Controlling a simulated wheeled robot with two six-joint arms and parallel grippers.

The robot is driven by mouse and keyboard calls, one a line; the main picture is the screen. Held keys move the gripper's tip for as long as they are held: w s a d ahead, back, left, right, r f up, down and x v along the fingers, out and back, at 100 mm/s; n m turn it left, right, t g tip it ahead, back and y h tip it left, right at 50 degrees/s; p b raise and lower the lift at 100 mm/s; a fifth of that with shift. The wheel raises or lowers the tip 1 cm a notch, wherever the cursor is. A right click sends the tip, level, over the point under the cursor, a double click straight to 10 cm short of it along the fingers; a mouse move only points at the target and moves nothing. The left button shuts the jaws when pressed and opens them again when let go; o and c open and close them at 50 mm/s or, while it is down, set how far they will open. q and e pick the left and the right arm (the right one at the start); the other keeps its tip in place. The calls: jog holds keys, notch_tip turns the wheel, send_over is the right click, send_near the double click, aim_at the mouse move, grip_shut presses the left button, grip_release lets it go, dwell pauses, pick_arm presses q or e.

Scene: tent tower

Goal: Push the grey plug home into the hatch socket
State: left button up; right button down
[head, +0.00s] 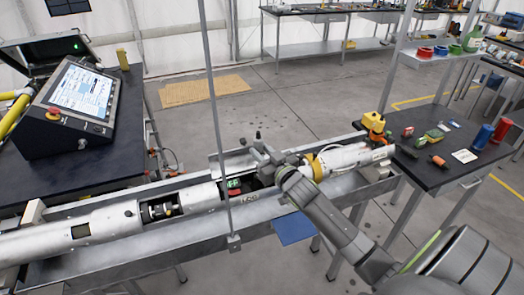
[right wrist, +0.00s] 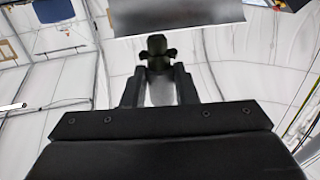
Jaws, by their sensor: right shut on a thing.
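My right gripper (head: 259,151) hangs over the open section of a long white tube (head: 100,225) lying in a metal trough. In the right wrist view the right gripper (right wrist: 158,78) is shut on a small dark grey piece (right wrist: 157,47), seemingly the plug, with a knob on each side. An open hatch (head: 236,186) with green and red parts lies just left of and below the gripper. The socket itself cannot be made out; the arm and tube wall hide part of the opening. My left gripper is not in view.
A thin upright post (head: 216,110) stands close left of the gripper. The metal trough (head: 190,240) runs along the tube. A control panel (head: 80,95) is at left; a dark bench (head: 455,150) with small tools is at right. Floor behind is open.

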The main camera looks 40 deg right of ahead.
jog(key=shift+f, duration=0.5)
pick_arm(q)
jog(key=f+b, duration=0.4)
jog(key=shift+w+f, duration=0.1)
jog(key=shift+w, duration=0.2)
pick_arm(e)
notch_tip(320, 180, down, 5)
jog(key=shift+s+r, duration=0.1)
jog(key=shift+r, duration=0.05)
pick_arm(q)
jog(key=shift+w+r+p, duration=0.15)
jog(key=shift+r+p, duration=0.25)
jog(key=shift+p, duration=0.05)
dwell(0.6)
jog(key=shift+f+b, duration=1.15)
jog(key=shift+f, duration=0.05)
pick_arm(e)
jog(key=shift+f, duration=1.4)
jog(key=c, duration=1.1)
grip_release()
jog(key=shift+o, duration=0.2)
